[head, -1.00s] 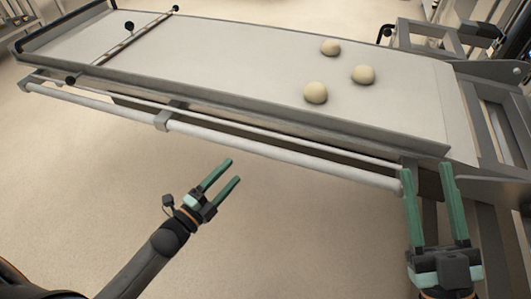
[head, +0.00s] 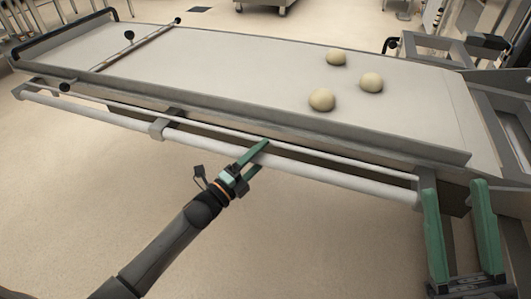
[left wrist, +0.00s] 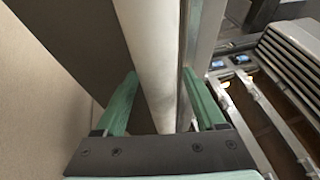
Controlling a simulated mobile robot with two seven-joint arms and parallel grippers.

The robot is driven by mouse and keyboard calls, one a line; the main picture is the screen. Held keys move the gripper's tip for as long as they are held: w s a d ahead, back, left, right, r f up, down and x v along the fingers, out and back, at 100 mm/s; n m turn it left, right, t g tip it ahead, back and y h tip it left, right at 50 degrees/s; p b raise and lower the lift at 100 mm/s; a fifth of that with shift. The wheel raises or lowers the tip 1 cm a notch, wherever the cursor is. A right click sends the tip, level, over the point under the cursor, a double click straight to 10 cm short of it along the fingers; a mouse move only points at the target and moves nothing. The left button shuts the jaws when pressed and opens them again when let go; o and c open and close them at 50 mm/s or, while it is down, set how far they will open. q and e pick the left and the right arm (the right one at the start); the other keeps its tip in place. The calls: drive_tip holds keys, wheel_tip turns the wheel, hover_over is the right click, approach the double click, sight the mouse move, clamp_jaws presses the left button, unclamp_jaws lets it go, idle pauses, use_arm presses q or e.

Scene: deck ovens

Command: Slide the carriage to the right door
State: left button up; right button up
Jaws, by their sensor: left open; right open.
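The carriage (head: 225,60) is a long, pale, flat loader bed with raised edges, running from upper left to lower right in the head view. A white round rail (head: 320,177) runs along its near side. My left gripper (head: 262,155) is open at this rail. In the left wrist view the rail (left wrist: 157,50) passes between the two green fingers, which are not closed on it. My right gripper (head: 455,187) is open near the right end of the rail. I cannot tell whether it touches anything. The right door is not clearly visible.
Several dough balls (head: 371,82) lie on the right part of the bed. A thin crossbar (head: 140,45) spans its left part. A grey metal frame (head: 500,110) stands at the right end. Deck ovens (left wrist: 285,75) show in the left wrist view. The floor in front is clear.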

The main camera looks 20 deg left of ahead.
use_arm(q)
drive_tip(key=shift+x, duration=0.95)
clamp_jaws()
idle(0.8)
